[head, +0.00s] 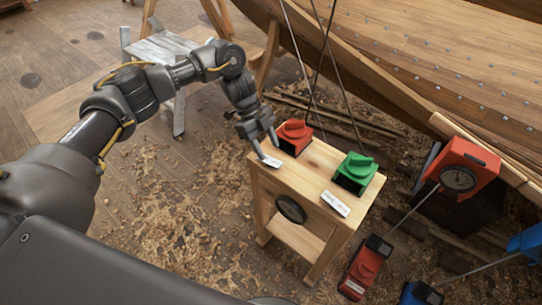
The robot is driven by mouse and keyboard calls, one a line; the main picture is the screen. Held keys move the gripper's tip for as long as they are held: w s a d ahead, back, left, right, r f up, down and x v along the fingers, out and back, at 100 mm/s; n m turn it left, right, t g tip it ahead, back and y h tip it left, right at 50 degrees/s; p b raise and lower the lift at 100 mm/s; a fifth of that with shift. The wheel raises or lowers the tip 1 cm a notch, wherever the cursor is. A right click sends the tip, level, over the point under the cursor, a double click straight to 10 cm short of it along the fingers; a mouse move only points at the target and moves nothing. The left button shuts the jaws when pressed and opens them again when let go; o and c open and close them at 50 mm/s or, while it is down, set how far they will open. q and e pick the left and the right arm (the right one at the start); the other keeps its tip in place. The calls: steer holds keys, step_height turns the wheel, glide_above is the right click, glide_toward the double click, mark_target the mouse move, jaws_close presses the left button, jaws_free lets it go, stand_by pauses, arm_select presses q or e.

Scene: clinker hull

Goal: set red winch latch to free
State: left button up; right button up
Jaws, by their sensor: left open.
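The red winch latch (294,134) is a red block with a dark front, on the left part of a small wooden stand (315,171). A cable runs up from behind it. My left gripper (268,147) is open, with its fingers pointing down at the left side of the red latch. One finger is close to the latch, but I cannot tell whether it touches. A small white label (271,161) lies in front of the latch. The latch's setting is too small to read. My right gripper does not show.
A green winch latch (356,171) sits on the right of the stand, with a white label (335,204) before it. A red dial box (461,169), a red unit (364,268) and a blue unit (421,294) stand to the right. The wooden hull (440,75) rises behind.

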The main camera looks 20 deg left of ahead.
arm_select(q)
steer(key=v, duration=0.6)
steer(key=shift+s+a, duration=0.1)
steer(key=shift+a, duration=0.05)
